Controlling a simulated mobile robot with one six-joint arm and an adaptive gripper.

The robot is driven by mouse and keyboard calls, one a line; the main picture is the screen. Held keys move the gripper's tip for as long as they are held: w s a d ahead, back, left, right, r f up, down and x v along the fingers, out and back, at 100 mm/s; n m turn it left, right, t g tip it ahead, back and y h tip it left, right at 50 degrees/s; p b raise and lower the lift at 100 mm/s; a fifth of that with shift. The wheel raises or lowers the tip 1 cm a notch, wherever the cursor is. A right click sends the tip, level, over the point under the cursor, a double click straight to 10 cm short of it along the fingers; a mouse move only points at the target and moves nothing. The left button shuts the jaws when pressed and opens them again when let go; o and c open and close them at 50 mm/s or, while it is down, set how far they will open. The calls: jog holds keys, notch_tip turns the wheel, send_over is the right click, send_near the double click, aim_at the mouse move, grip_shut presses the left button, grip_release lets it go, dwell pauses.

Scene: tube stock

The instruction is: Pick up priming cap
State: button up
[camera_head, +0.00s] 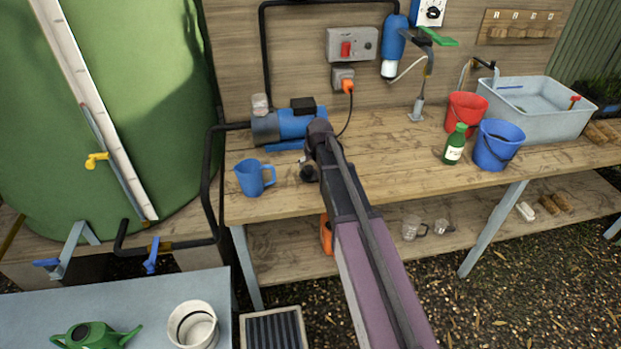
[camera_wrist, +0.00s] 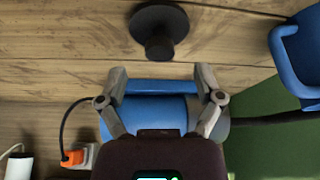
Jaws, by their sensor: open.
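The priming cap is a black round disc with a raised knob (camera_wrist: 158,32), lying on the wooden bench top at the upper middle of the wrist view. My gripper (camera_wrist: 161,76) is open and empty. Its two fingers are spread apart, pointing towards the cap, which lies beyond the fingertips and untouched. In the head view, a small dark shape (camera_head: 309,172) on the bench beside my arm appears to be the cap, partly hidden by the arm. The gripper's fingers cannot be made out there.
A blue pump (camera_head: 296,122) with a black pipe stands behind the cap; its blue body (camera_wrist: 160,103) lies beneath my fingers in the wrist view. A blue jug (camera_head: 254,178) stands left of the cap. A green bottle (camera_head: 455,146), buckets and sink (camera_head: 545,122) stand further right.

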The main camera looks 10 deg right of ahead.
aim_at(309, 168)
dwell(0.4)
jog(key=shift+b+x, duration=2.4)
jog(key=shift+x, duration=0.2)
jog(key=shift+w, duration=0.1)
grip_shut()
